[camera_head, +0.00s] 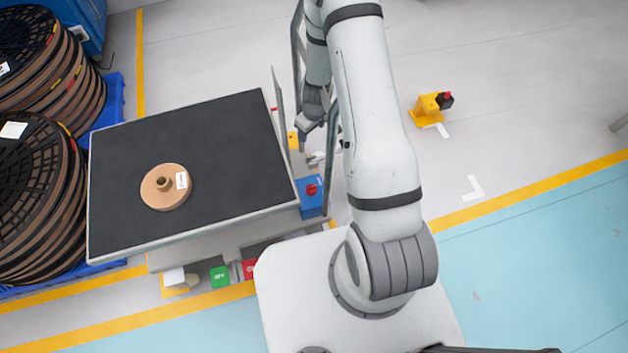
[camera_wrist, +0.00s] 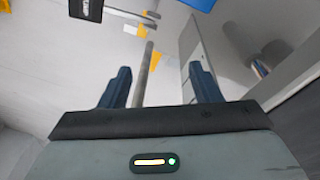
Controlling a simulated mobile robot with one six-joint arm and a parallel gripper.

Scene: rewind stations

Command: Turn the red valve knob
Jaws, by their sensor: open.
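My gripper (camera_wrist: 161,82) shows in the wrist view with its two dark fingers apart and nothing between them. A grey rod-like post shows beyond the fingers, and I cannot tell how far off it is. In the head view a red knob (camera_head: 311,189) sits on a blue box at the right front corner of the black-topped table. A second red knob (camera_head: 447,97) is on a yellow post standing on the floor to the right of my arm. I cannot tell which is the valve knob. No red knob shows in the wrist view. My arm hides part of the area.
The black-topped table (camera_head: 235,130) carries a brown reel (camera_head: 165,187) with a white label. Large cable spools (camera_head: 50,190) on blue pallets stand at the left. Green (camera_head: 220,277) and red (camera_head: 249,269) blocks are at the table's front. The right-hand floor is mostly clear.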

